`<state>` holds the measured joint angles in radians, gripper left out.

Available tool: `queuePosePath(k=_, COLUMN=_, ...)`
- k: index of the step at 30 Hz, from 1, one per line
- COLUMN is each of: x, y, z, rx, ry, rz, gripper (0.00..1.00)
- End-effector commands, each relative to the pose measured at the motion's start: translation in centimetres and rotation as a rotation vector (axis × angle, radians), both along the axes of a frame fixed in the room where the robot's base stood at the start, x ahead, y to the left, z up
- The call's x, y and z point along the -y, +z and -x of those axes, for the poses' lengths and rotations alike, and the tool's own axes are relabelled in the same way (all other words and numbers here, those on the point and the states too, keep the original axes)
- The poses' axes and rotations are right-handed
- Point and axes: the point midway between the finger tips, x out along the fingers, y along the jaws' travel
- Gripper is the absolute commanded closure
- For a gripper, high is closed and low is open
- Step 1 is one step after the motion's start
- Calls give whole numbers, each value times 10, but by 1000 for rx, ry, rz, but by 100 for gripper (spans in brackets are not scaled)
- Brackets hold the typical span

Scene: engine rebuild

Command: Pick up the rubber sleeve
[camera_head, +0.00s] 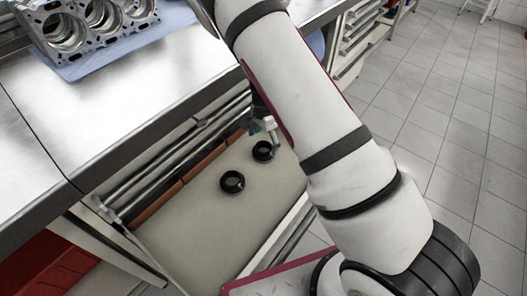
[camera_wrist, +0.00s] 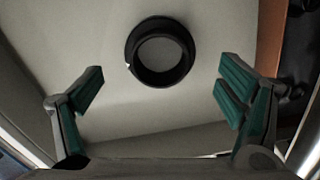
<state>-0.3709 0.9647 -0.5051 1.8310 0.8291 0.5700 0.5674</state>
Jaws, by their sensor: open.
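Two black rubber rings lie in the open drawer: a near one (camera_head: 223,182) and a far one (camera_head: 255,150). Either fits the sleeve by look. In the wrist view one thick black ring (camera_wrist: 160,80) lies flat on the pale drawer floor, with a small white mark on its left rim. My gripper (camera_wrist: 161,84) is open and empty, its green-padded fingers spread wider than this ring. The ring is a little beyond the fingertips, near the middle between them. In the head view my gripper (camera_head: 262,127) is partly hidden by my arm, just above the far ring.
The drawer (camera_head: 190,232) is pulled out below a steel bench top (camera_head: 110,105). An orange strip (camera_wrist: 270,45) runs along one side of the drawer. An engine block (camera_head: 90,38) stands on a blue mat on the bench. Tiled floor is clear at right.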

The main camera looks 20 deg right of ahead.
Motion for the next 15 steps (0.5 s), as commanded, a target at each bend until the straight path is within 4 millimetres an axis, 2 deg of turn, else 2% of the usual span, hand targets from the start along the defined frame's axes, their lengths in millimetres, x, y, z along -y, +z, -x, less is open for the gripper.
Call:
queuePosePath(k=1, x=2, y=-11, z=0, rx=-3, ry=0, rz=1, gripper=12)
queuePosePath(k=6, x=3, y=-32, z=-1, rx=-3, ry=1, rz=1, gripper=12)
queuePosePath(k=15, x=3, y=-38, z=-1, rx=-1, ry=0, rz=0, gripper=12)
